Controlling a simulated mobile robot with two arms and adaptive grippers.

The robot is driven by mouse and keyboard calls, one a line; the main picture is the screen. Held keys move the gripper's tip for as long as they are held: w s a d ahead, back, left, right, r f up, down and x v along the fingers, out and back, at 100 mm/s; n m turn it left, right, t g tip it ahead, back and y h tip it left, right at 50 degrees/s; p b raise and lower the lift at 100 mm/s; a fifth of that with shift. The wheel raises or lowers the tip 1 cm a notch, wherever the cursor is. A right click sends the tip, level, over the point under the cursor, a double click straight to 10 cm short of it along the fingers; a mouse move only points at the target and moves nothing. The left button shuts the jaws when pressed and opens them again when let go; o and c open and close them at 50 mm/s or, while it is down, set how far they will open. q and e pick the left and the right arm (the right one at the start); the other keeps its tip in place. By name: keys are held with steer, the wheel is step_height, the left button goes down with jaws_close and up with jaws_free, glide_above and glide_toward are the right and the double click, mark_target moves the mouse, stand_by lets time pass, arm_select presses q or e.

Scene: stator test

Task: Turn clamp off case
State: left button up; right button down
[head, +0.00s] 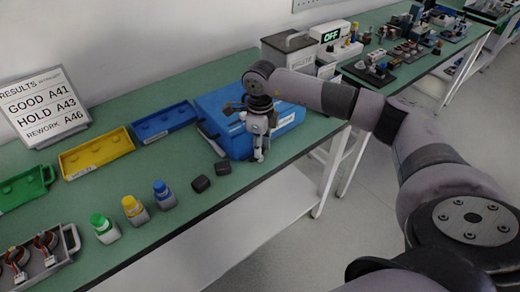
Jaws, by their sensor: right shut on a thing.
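The blue case (288,122) lies on the green bench near its front edge, left of the bench's right end. My right gripper (260,152) points down at the front of the case, in front of its blue side. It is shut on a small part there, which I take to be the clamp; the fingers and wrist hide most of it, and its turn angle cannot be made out. My left gripper is not in view.
Yellow (97,154) and blue (163,122) trays lie behind. A grey box (289,47) stands behind the case.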

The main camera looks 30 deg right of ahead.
steer(key=shift+n+b, duration=0.5)
steer(key=shift+n, duration=0.5)
steer(key=shift+r, duration=0.1)
steer(key=c, duration=1.3)
jaws_free()
steer(key=shift+c, duration=0.2)
